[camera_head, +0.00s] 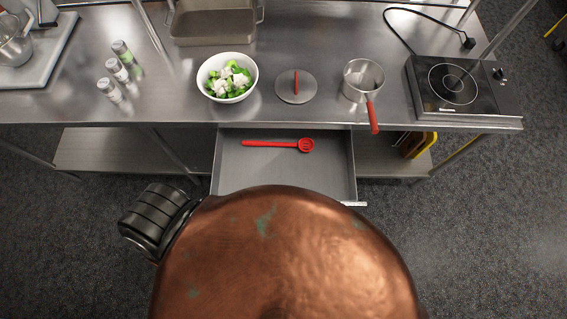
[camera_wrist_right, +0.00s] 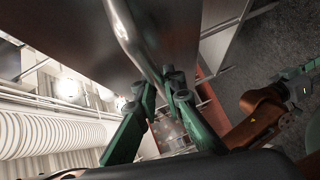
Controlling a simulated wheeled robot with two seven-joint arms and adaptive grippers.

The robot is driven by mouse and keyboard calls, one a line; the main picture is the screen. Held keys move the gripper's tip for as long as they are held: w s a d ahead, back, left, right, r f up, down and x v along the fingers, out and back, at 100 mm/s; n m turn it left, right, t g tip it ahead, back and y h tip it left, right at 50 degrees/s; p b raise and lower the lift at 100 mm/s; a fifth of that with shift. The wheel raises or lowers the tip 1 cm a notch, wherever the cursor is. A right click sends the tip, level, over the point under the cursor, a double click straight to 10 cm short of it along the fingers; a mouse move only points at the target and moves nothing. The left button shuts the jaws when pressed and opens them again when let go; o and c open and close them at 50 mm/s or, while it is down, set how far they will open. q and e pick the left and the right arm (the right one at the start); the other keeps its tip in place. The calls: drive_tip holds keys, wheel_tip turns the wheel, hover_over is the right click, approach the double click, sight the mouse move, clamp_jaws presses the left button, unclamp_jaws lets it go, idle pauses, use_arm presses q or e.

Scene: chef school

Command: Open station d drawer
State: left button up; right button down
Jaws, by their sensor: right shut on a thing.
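The drawer (camera_head: 232,172) under the steel counter is pulled out, and its grey inside shows in the head view. A red slotted spoon (camera_head: 285,144) lies in it. My own copper-coloured body hides most of the drawer's front edge in that view. In the right wrist view my right gripper (camera_wrist_right: 161,88) has its green fingers closed around the lower end of a silver bar handle (camera_wrist_right: 127,30), next to a broad metal panel (camera_wrist_right: 75,35). The right gripper is hidden in the head view.
On the counter (camera_head: 330,30) stand a white bowl (camera_head: 213,92) of green and white food, a lid (camera_head: 296,88), a small pot (camera_head: 362,78), a hot plate (camera_head: 453,88), shakers (camera_head: 118,70) and a deep tray (camera_head: 213,38). Lower shelves flank the drawer. Dark floor (camera_head: 490,220) at right is clear.

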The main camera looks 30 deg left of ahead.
drive_tip(key=c, duration=2)
unclamp_jaws()
drive_tip(key=shift+c, duration=0.2)
drive_tip(key=v, duration=1.2)
drive_tip(key=shift+w, duration=0.1)
